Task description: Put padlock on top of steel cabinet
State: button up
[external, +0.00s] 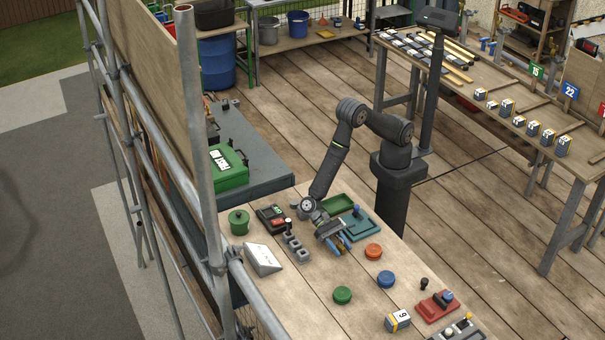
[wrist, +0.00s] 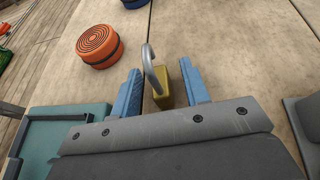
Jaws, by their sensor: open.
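The padlock has a brass body (wrist: 172,90) and a grey shackle (wrist: 152,68). In the wrist view it lies between the blue fingers of my gripper (wrist: 162,82). My gripper (external: 339,245) is open and low over the wooden bench in the external view, where I cannot make out the padlock. A blue-grey cabinet (external: 268,172), seemingly the steel cabinet, stands beyond the bench to the left; its front is mostly hidden.
A green box (external: 228,168) stands on the cabinet's top, with bare top to its right. Scaffold poles (external: 200,150) rise at the left.

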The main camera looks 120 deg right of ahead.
grip_shut()
jog(key=shift+r, duration=0.1)
jog(key=shift+r, duration=0.5)
jog(key=r, duration=0.1)
jog(key=d+r, duration=0.1)
jog(key=r, duration=0.1)
jog(key=shift+w+r, duration=0.1)
jog(key=shift+r, duration=0.2)
jog(key=s+r+v, duration=0.1)
jog(key=v, duration=1.1)
jog(key=shift+a+r, duration=0.2)
jog(key=shift+r, duration=0.15)
